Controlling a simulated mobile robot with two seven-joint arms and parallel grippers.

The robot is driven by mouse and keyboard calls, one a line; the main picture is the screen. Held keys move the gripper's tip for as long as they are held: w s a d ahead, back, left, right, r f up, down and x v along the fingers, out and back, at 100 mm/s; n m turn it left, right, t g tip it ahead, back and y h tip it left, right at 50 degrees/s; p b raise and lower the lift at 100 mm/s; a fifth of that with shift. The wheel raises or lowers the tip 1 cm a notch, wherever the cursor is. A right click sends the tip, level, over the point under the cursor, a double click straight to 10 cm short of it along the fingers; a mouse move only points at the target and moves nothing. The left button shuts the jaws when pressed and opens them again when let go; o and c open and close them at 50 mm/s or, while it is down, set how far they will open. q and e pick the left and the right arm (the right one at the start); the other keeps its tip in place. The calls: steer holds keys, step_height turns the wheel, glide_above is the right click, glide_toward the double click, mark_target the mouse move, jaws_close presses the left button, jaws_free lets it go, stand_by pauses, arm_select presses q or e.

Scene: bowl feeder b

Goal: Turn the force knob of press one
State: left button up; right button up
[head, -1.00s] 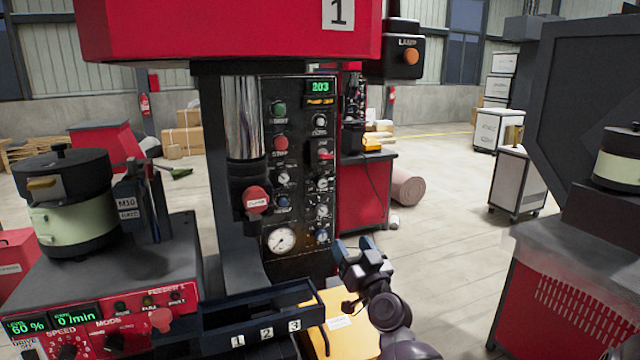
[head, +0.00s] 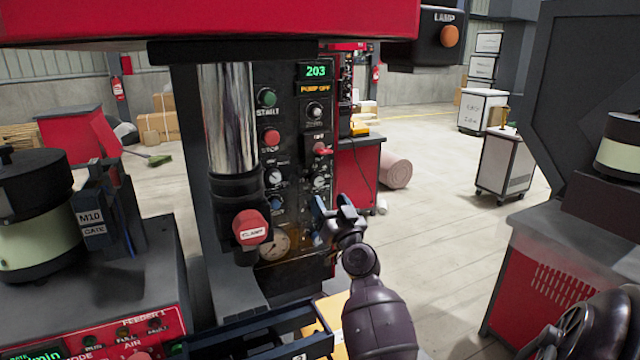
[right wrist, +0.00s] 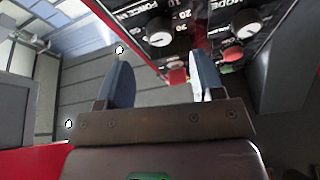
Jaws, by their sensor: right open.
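The press with the red top (head: 230,20) carries a dark control panel (head: 290,150) with buttons, knobs and a green display reading 203. My right gripper (head: 334,208) is open and empty at the panel's lower right edge, partly covering it. In the right wrist view, the open blue-grey fingers (right wrist: 160,85) point toward a panel. There, a knob with a pale face (right wrist: 158,32) sits beside lettering that looks like FORCE, apart from the fingers. Another knob (right wrist: 243,25) sits by the word MODE. In the head view, I cannot tell which knob is the force knob. My left gripper is not in view.
A red clamp button (head: 250,227) juts out below the steel column. A dark tray (head: 240,335) runs in front of the press. A feeder bowl (head: 35,235) stands at left and a red machine (head: 555,285) at right.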

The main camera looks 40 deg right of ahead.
mark_target(319, 183)
steer(key=shift+p+x, duration=0.4)
steer(key=shift+x, duration=2.75)
steer(key=shift+c, duration=0.2)
